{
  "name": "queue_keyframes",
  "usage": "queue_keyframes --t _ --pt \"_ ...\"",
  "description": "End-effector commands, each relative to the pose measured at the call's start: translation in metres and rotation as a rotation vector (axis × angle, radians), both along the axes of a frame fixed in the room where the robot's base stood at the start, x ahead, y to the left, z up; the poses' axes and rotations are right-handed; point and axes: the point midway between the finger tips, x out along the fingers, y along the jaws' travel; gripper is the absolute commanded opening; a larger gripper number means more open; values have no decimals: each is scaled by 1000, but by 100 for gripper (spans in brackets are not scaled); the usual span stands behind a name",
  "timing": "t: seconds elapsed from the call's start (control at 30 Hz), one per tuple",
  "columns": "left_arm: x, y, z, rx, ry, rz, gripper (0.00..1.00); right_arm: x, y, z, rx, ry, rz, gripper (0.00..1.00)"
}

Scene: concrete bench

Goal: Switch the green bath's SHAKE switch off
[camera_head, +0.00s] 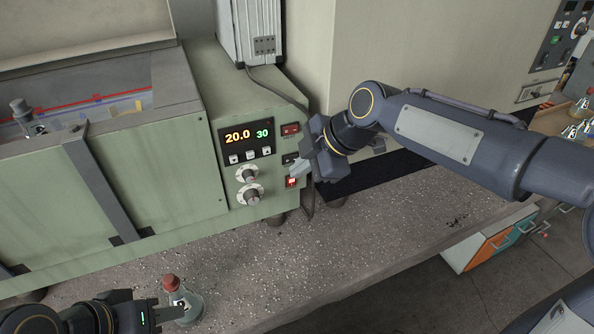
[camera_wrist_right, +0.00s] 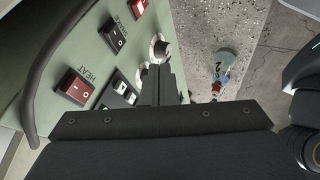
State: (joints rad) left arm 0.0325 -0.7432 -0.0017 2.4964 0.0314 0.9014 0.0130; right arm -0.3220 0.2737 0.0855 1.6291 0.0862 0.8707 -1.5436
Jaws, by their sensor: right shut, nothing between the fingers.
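The green bath (camera_head: 165,175) stands on the bench, its control panel facing me with a lit display reading 20.0 and 30. The black SHAKE switch (camera_head: 288,158) is the middle of three rockers, partly behind my right gripper. In the right wrist view the SHAKE switch (camera_wrist_right: 113,36) shows clearly with its label; I cannot tell which side is pressed. My right gripper (camera_head: 297,169) is shut and empty, close to the panel; its fingertips (camera_wrist_right: 162,72) appear beside the switches, near a knob. My left gripper (camera_head: 160,314) is at the lower left; its jaw opening is unclear.
The red HEAT switch (camera_head: 290,129) is above SHAKE; a lit red switch (camera_head: 292,182) is below. Two knobs (camera_head: 250,185) sit to their left. A red-capped flask (camera_head: 184,303) stands beside my left gripper. The front bench right of it is clear.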

Motion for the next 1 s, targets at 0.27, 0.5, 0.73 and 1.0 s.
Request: queue_keyframes --t 0.27,0.5,0.73,1.0 --pt "0 0 1 0 0 0 36 -18 -25 40 1 -2 -4 0" --pt "0 0 1 0 0 0 36 -26 -36 58 0 -1 -3 0" --pt "0 0 1 0 0 0 36 -27 -37 60 0 1 -2 0" --pt "0 0 1 0 0 0 36 -28 -37 60 1 3 -7 0"
